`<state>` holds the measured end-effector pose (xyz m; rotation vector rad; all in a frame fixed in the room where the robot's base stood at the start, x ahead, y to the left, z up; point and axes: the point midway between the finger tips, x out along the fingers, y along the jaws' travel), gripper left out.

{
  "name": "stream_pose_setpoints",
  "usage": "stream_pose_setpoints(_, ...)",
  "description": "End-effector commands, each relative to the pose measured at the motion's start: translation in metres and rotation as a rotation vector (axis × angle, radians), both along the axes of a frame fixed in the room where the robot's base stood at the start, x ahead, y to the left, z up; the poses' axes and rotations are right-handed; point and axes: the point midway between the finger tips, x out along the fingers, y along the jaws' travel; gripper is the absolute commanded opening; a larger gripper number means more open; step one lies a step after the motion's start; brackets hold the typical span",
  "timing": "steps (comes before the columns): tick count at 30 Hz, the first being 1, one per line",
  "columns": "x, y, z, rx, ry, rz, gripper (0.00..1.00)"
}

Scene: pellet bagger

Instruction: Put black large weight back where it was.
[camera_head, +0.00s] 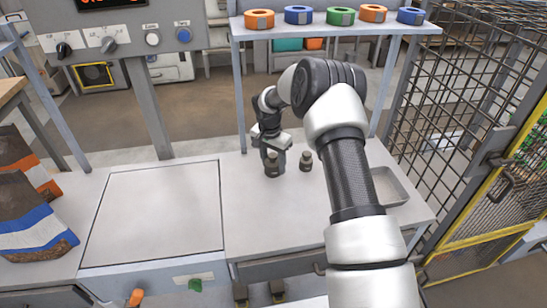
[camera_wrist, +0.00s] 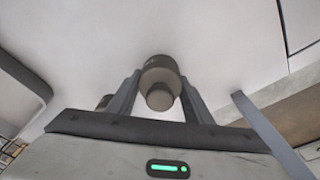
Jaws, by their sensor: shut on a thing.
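My gripper (camera_head: 273,150) points down over the bench in the head view. It is shut on the larger dark weight (camera_head: 272,168), a knobbed cylinder that looks upright. In the wrist view, this weight (camera_wrist: 160,66) sits between the two fingers (camera_wrist: 160,88), with its round knob toward the camera. I cannot tell whether its base touches the bench or hangs just above it. A smaller dark weight (camera_head: 306,162) stands on the bench just to the right, apart from the held one. In the wrist view it is partly hidden behind the left finger (camera_wrist: 103,102).
The light bench top (camera_head: 250,222) is clear in front of the weights. A large flat plate (camera_head: 155,215) lies to the left. A shallow metal tray (camera_head: 393,188) is at right, partly behind my arm. A shelf (camera_head: 330,28) with colored rolls spans the back. A mesh fence (camera_head: 470,100) stands right.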

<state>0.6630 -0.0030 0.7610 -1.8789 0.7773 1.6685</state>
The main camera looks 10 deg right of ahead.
Motion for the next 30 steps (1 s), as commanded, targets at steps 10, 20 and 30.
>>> stream_pose_setpoints(10,0.002,0.000,0.000,-0.001,-0.006,-0.001,0.00)
stream_pose_setpoints(20,0.001,0.000,-0.002,0.000,-0.001,-0.001,0.65)
stream_pose_setpoints(30,0.000,0.002,0.025,-0.001,-0.005,-0.002,0.65)
